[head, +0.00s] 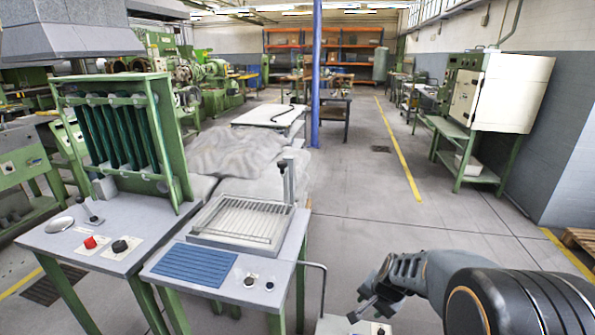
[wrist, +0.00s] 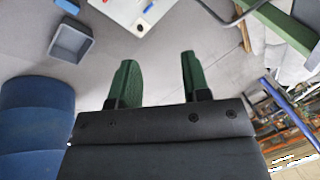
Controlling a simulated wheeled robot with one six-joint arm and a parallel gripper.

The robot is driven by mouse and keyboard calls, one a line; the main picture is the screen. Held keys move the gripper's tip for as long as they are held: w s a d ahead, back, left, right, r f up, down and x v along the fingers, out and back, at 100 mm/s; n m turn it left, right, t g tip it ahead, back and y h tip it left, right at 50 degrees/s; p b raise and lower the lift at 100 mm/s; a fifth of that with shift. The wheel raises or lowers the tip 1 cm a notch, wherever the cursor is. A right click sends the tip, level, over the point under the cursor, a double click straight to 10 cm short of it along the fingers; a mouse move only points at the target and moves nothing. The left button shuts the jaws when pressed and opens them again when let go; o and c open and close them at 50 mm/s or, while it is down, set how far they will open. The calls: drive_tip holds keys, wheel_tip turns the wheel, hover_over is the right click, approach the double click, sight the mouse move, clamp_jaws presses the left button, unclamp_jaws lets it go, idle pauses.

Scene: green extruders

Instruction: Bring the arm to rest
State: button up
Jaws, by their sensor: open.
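My gripper (head: 366,302) is at the lower right of the head view, at the end of my dark arm, over the floor to the right of the grey-topped machine tables. In the wrist view my gripper (wrist: 157,82) shows two green fingers spread apart with nothing between them. Beyond the fingers is bare grey floor. Part of a small white surface (head: 345,326) shows below the gripper at the bottom edge of the head view.
A machine table (head: 218,288) with a bent metal rod stands just left of my gripper. A green-framed machine (head: 120,130) stands farther left. A white cabinet (head: 497,92) on a green stand is at right. Open floor (head: 400,215) lies between. A grey bin (wrist: 71,42) shows in the wrist view.

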drive_tip(key=s+a+r+n+p, duration=0.1)
drive_tip(key=s+r+n+p, duration=0.3)
drive_tip(key=s+r, duration=0.3)
drive_tip(key=s+a+r+n+h+p, duration=0.1)
drive_tip(key=s+r+n+p, duration=0.3)
drive_tip(key=r, duration=1.1)
drive_tip(key=s+a+p, duration=0.1)
drive_tip(key=s, duration=0.1)
drive_tip(key=shift+s+r+n+h, duration=0.3)
drive_tip(key=shift+s+r+n, duration=0.05)
drive_tip(key=shift+r+n, duration=0.05)
